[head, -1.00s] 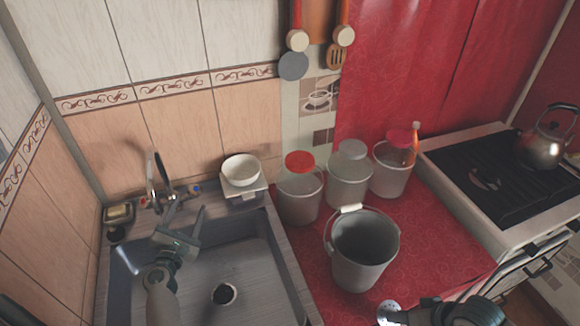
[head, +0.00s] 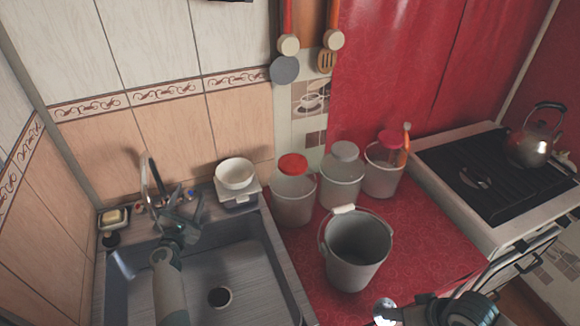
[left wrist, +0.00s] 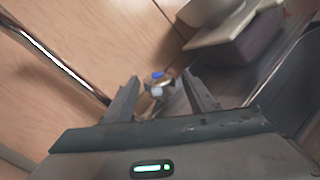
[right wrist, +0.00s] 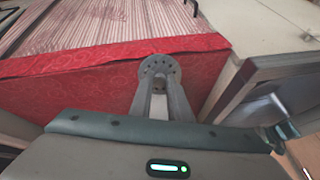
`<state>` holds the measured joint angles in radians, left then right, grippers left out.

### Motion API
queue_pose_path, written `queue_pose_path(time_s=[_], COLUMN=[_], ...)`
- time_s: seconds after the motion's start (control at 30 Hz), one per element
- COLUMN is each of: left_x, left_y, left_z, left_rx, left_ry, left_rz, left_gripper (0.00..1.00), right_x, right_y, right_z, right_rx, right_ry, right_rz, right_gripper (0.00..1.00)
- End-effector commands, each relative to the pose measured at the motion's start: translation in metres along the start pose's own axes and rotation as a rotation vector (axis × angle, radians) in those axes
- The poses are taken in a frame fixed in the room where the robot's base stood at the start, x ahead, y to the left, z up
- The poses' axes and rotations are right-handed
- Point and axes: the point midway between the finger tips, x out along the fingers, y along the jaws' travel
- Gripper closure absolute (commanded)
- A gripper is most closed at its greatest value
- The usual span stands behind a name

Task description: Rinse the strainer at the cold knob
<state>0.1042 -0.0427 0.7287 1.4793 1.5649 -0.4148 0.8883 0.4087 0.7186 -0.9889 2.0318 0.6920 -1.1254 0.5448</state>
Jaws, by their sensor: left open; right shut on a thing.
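The blue-marked cold knob (head: 190,194) is at the back of the sink, right of the tap (head: 152,182). My left gripper (head: 186,207) is open just in front of it. In the left wrist view the cold knob (left wrist: 157,79) shows between and beyond the fingertips; I cannot tell if they touch it. The strainer (right wrist: 160,72) is a small, round, perforated metal disc. My right gripper (right wrist: 160,92) is shut on it, with the disc beyond the fingertips. The strainer (head: 384,311) shows low in the head view, in front of the counter, away from the sink.
A white bowl (head: 235,173) on a stand is close right of the knob. A soap dish (head: 113,217) is at the left. The sink basin (head: 250,270) is empty.

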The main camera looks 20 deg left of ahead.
Motion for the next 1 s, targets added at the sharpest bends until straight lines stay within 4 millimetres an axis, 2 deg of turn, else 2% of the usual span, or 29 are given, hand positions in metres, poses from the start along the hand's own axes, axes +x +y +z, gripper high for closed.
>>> queue_pose_path(time_s=[0.1,0.3,0.73,0.77,0.9,1.0], left_x=[0.02,0.041,0.048,0.048,0.048,0.048], left_y=[0.001,0.0,0.0,0.0,0.0,0.0], left_z=[0.002,0.0,0.0,0.0,0.0,0.0], left_rx=[-0.001,0.0,0.001,0.001,0.001,0.001], left_ry=[-0.001,0.0,0.0,0.0,0.0,0.0], left_rz=[0.001,0.0,0.0,0.0,0.0,0.0], left_gripper=[0.46,0.46,0.46,0.51,0.85,0.87], right_x=[-0.003,-0.003,-0.004,-0.004,-0.004,-0.004], right_y=[-0.001,-0.001,-0.001,-0.001,-0.001,-0.001], right_z=[-0.001,-0.002,-0.002,-0.002,-0.002,-0.002], right_rx=[0.0,0.0,0.0,0.0,0.0,0.0], right_ry=[0.0,0.0,0.0,0.0,0.0,0.0], right_rz=[0.0,0.0,0.0,0.0,0.0,0.0], right_gripper=[1.0,1.0,1.0,1.0,1.0,1.0])
